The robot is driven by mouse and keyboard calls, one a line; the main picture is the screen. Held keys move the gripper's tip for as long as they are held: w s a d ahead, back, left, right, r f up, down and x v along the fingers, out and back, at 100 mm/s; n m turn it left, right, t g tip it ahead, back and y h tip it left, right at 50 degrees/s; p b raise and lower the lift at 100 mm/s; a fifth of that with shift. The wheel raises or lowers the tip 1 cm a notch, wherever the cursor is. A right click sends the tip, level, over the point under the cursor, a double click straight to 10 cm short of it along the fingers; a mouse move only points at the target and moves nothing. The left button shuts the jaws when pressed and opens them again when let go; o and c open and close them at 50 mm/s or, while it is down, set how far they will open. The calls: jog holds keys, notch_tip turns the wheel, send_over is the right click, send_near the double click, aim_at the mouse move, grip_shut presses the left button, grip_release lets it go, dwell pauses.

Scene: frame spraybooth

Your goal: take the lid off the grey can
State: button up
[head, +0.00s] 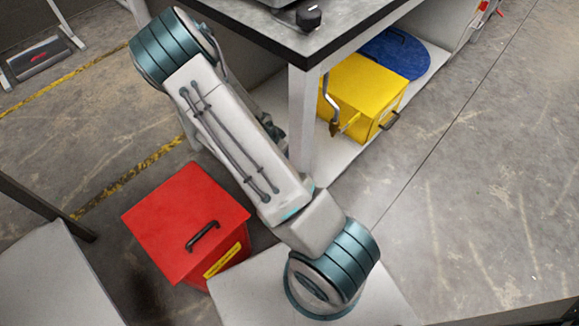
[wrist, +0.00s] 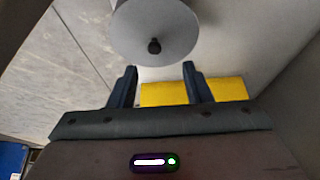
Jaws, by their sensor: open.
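The grey can's round lid (wrist: 154,30) shows at the top of the wrist view, with a small black knob (wrist: 154,46) near its lower edge. The lid appears to be on the can, whose body runs up out of the frame. My gripper (wrist: 160,75) is open, its two dark fingers apart with nothing between them. In the picture, the knob lies just above the gap between the fingertips, apart from them. I cannot make out the can in the head view, where my arm covers part of the space under the bench and hides the gripper.
A yellow box (head: 362,88) and a blue round thing (head: 396,52) sit on the shelf under the black-edged bench (head: 262,32). A bench leg (head: 302,115) stands close to my arm. A red box with a handle (head: 178,212) stands at left. Floor at right is clear.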

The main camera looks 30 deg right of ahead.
jog(key=b+x, duration=0.1)
jog(key=x, duration=0.2)
jog(key=shift+d, duration=0.1)
jog(key=b+x, duration=0.1)
jog(key=x, duration=0.1)
jog(key=s+b+x, duration=0.1)
jog(key=b+x, duration=0.1)
jog(key=shift+d, duration=0.15)
jog(key=shift+w+d+f+b, duration=0.2)
jog(key=shift+f+b, duration=0.1)
jog(key=shift+f, duration=0.2)
jog(key=shift+c, duration=0.4)
grip_shut()
